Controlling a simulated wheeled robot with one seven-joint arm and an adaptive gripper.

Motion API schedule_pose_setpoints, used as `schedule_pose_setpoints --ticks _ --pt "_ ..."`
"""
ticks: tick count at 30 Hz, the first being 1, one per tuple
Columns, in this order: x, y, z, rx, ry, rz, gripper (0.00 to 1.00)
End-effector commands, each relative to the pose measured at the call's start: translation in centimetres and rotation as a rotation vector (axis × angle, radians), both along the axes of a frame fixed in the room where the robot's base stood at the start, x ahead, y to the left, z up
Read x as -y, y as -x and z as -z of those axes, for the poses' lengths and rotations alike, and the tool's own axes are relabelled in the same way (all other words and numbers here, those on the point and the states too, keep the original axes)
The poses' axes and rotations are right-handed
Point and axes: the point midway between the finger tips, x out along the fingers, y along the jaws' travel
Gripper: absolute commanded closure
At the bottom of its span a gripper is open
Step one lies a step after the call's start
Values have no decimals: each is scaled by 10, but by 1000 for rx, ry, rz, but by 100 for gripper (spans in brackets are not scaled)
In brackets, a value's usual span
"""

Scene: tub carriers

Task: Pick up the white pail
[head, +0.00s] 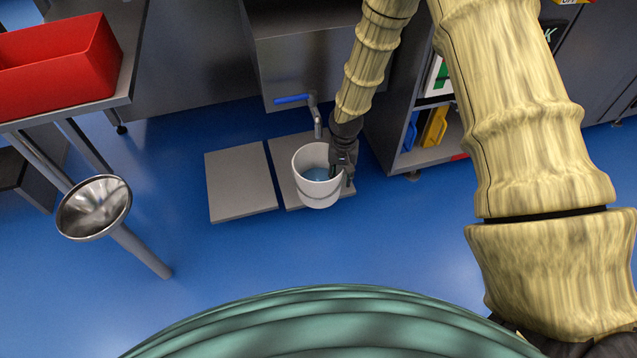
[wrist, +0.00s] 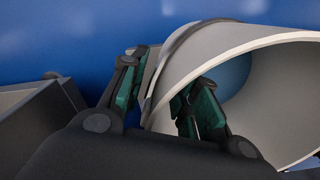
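The white pail (head: 318,190) stands on a grey floor plate under a tap, with a bluish inside showing. My gripper (head: 345,165) reaches down at the pail's right rim. In the wrist view the pail (wrist: 260,40) appears tilted, with its mouth toward the right. My gripper (wrist: 160,95) straddles the pail's wall, one finger outside and one inside.
A second grey plate (head: 241,183) lies left of the pail. The blue-handled tap (head: 312,108) hangs close above it. A shelf unit (head: 445,150) with yellow and blue items stands right. A steel funnel (head: 94,208) and a red bin (head: 60,60) are left. Blue floor in front is clear.

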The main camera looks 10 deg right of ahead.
Motion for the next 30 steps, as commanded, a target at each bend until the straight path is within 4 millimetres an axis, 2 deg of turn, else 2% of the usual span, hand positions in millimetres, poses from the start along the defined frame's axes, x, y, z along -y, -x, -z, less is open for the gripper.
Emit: schedule_pose_setpoints --ticks 8,12,13,30 --pt "0 -1 2 1 -1 0 71" --pt "0 -1 2 1 -1 0 96" --pt "0 -1 2 1 -1 0 100" --pt "1 -1 -1 1 0 1 100"
